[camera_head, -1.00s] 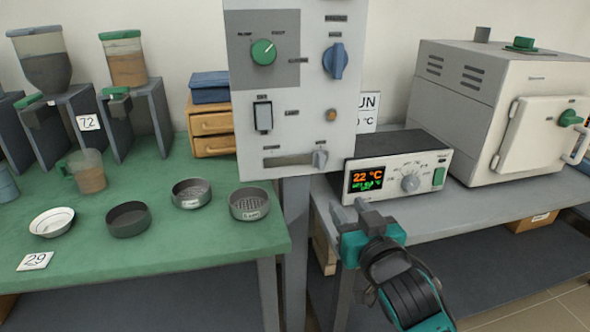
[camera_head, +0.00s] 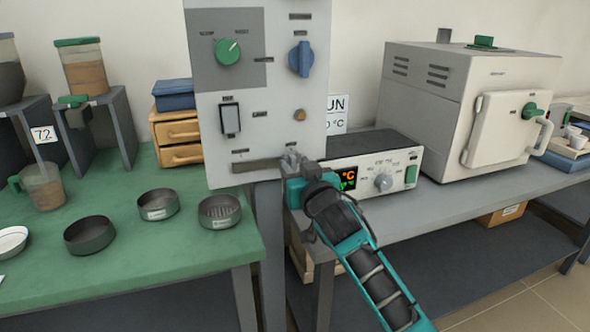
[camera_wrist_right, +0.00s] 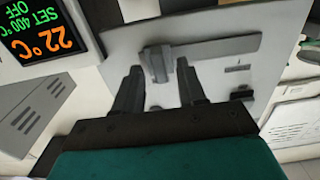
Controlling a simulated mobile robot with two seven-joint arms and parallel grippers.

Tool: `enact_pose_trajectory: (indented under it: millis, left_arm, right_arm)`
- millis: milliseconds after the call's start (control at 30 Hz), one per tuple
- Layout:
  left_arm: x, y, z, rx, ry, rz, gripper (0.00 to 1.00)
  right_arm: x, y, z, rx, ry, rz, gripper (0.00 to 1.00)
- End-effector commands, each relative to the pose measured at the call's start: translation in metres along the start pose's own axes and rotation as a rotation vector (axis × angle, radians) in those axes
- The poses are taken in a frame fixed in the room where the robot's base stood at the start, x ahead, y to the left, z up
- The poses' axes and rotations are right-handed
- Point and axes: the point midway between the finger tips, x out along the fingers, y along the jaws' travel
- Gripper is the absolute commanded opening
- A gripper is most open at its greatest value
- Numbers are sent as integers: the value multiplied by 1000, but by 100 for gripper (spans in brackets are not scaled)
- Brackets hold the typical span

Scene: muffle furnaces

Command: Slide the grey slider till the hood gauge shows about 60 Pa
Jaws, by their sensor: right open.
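The grey slider (camera_wrist_right: 157,63) sits at one end of its dark slot (camera_wrist_right: 218,48) in the right wrist view. In the head view the slot (camera_head: 252,167) runs along the bottom of the grey control panel (camera_head: 262,135), and the slider is at its right end, largely covered by my gripper. My right gripper (camera_head: 291,160) is open at the panel. In the right wrist view its fingertips (camera_wrist_right: 159,69) stand on either side of the slider, with a gap on each side. The hood gauge is not in view. My left gripper is not in view.
A controller box with an orange display (camera_head: 347,177) stands close to the right of my gripper. A white furnace (camera_head: 430,110) is further right on the grey bench. A green table (camera_head: 130,235) with several dishes is at left. The panel carries other knobs and a switch.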

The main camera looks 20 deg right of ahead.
Motion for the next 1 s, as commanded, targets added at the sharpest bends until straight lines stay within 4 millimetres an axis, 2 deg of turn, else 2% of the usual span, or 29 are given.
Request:
enact_pose_trajectory:
  millis: [167,433,867,1000]
  left_arm:
    - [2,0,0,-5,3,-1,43]
    - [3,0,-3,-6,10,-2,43]
    - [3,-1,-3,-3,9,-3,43]
    - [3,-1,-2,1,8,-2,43]
  right_arm:
    - [9,0,0,1,-1,0,40]
    - [10,0,0,1,0,0,40]
    - [10,0,0,1,0,0,0]
    - [10,0,0,1,-1,0,0]
